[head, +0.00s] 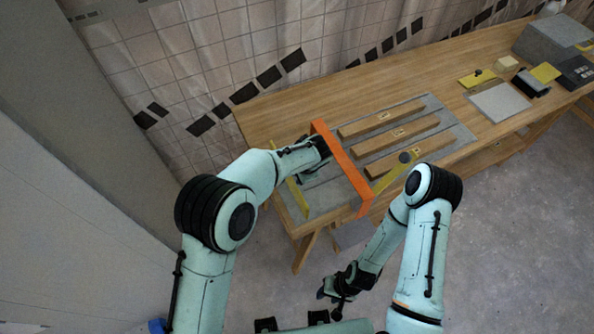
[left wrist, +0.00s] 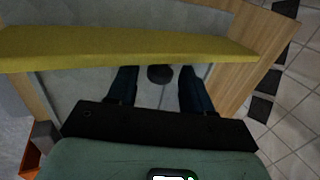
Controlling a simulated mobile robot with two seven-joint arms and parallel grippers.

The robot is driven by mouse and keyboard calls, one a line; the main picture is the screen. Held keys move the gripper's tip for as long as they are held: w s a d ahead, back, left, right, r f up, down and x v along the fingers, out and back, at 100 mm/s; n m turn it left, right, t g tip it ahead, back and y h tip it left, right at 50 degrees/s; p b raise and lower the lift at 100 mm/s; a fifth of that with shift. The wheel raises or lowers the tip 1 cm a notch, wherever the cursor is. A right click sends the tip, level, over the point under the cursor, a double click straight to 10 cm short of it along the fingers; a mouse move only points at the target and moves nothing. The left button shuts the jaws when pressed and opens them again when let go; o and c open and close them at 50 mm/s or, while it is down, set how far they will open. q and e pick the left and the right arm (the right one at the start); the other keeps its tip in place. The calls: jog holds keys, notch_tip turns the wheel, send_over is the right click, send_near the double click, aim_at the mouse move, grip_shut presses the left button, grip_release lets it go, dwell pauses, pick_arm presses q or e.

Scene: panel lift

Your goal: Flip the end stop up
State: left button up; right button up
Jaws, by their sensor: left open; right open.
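A yellow bar (head: 293,195) lies across the left end of the grey panel; I take it for the end stop. The left wrist view shows a yellow bar (left wrist: 130,48) just beyond my left fingertips. My right gripper (head: 331,301) is open, empty and low in front of the table.
The grey panel (head: 440,104) on the wooden table (head: 270,110) carries several wooden strips (head: 382,119). Another yellow bar (head: 390,176) with a dark knob (head: 405,157) is right of the orange bar. Boxes and a grey plate (head: 497,103) stand at the right.

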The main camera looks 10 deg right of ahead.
pick_arm(q)
jog(key=v, duration=1.2)
jog(key=shift+s, duration=0.1)
